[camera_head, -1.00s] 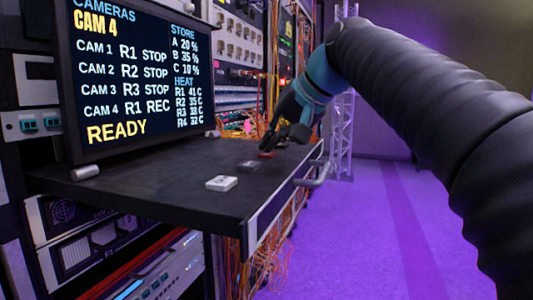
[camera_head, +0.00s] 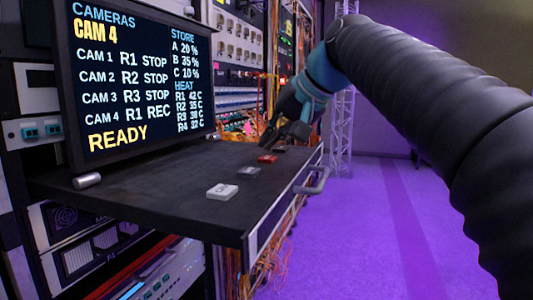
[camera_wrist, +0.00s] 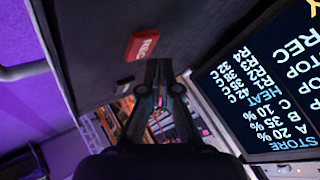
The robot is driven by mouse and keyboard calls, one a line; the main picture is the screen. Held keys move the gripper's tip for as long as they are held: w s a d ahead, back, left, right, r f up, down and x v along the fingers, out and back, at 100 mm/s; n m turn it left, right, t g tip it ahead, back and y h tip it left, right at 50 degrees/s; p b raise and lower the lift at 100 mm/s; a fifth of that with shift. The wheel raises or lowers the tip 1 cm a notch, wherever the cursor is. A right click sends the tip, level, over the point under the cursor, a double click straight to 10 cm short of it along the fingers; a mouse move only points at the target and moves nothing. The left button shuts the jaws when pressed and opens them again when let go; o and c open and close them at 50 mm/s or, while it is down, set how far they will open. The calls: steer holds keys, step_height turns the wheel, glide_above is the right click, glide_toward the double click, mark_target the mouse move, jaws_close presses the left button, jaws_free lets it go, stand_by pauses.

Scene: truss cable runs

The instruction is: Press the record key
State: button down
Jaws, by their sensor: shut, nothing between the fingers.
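The red record key (camera_head: 267,158) sits on the black pull-out shelf (camera_head: 150,190), farther back than a grey key and a white key. In the wrist view the red key (camera_wrist: 141,46) shows the letters REC, just beyond and left of the fingertips. My gripper (camera_head: 268,146) is shut and empty, above the shelf close to the red key; I see a gap between them in the wrist view. The monitor (camera_head: 135,80) reads CAM 4 and READY, with CAM 4 listed as R1 REC and CAM 1, 2 and 3 as STOP.
A grey key (camera_head: 249,171) and a white key (camera_head: 221,191) lie nearer on the shelf. A small dark key (camera_head: 279,149) shows behind the red one. A handle (camera_head: 313,181) juts from the shelf's front edge. Racks with orange cables stand behind; purple floor is clear at right.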

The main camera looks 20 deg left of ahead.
mark_target(270, 158)
step_height(270, 158, up, 3)
steer(key=p, duration=0.3)
steer(key=shift+f, duration=0.1)
steer(key=shift+r, duration=1.05)
stand_by(1.3)
